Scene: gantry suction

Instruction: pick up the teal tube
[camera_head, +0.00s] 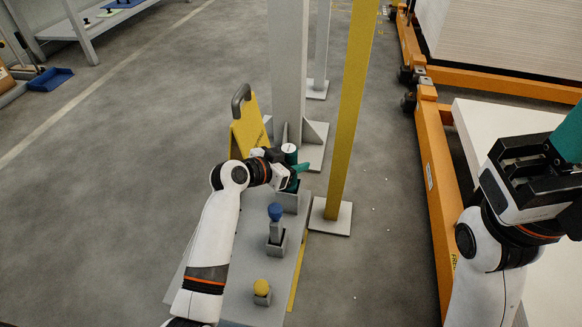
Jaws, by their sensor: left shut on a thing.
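The teal tube (291,157) has a white top and stands upright at the far end of a grey bench (247,240). My left gripper (297,169) reaches it from the left and is shut on it below its top. A grey holder (290,201) sits directly under the tube; the gripper hides part of the tube, and I cannot tell whether its foot is still inside the holder.
A blue-topped piece (275,212) and a yellow-topped piece (261,287) stand in grey holders nearer on the bench. A grey column (287,70), a yellow post (352,110) and a yellow sign (248,128) stand close behind. An orange frame (436,190) is right.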

